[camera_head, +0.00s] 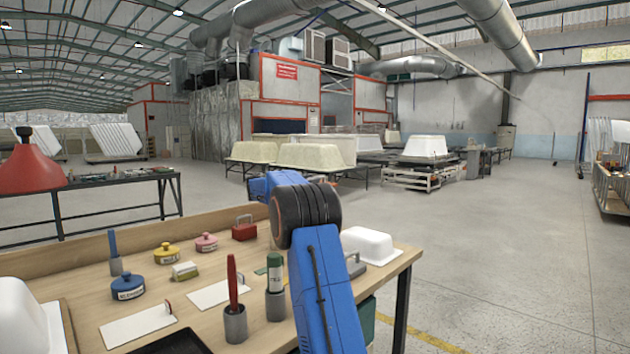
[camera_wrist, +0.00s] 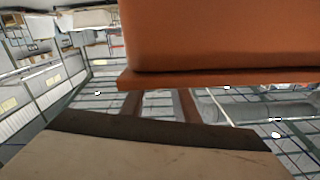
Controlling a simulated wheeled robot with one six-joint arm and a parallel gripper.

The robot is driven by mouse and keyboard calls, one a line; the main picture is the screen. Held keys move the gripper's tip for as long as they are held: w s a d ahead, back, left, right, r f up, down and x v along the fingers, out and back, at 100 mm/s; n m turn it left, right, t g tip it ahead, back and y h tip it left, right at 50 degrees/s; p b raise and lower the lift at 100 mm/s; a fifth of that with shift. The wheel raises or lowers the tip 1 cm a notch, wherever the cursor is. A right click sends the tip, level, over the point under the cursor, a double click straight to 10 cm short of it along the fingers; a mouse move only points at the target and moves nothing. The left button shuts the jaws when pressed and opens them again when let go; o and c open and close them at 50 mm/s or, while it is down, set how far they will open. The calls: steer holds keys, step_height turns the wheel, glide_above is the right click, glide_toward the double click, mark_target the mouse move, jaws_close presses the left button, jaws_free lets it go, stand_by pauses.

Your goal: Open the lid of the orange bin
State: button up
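In the wrist view a large orange body, apparently the orange bin (camera_wrist: 215,35), fills the upper right. It ends in a projecting orange lip (camera_wrist: 215,78). Two reddish-brown bars (camera_wrist: 188,105) run from the lip down the picture toward a wide beige slab with a dark strip (camera_wrist: 150,150). I cannot tell whether this slab is part of my gripper or another thing, nor whether it touches the bars. The roof trusses lie low in the wrist picture, so that view looks upside down. In the head view my arm and its dark joint hide my gripper. I cannot identify the bin there.
In the head view a wooden table (camera_head: 90,290) carries pots, cards, marker holders (camera_head: 235,322), a red box (camera_head: 244,230) and a white tub (camera_head: 368,245). A green object (camera_head: 368,318) stands below its right side. The floor to the right (camera_head: 510,260) is clear.

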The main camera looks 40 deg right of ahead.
mark_target(322, 177)
steer(key=shift+w+d, duration=0.15)
steer(key=shift+d, duration=1.45)
jaws_close()
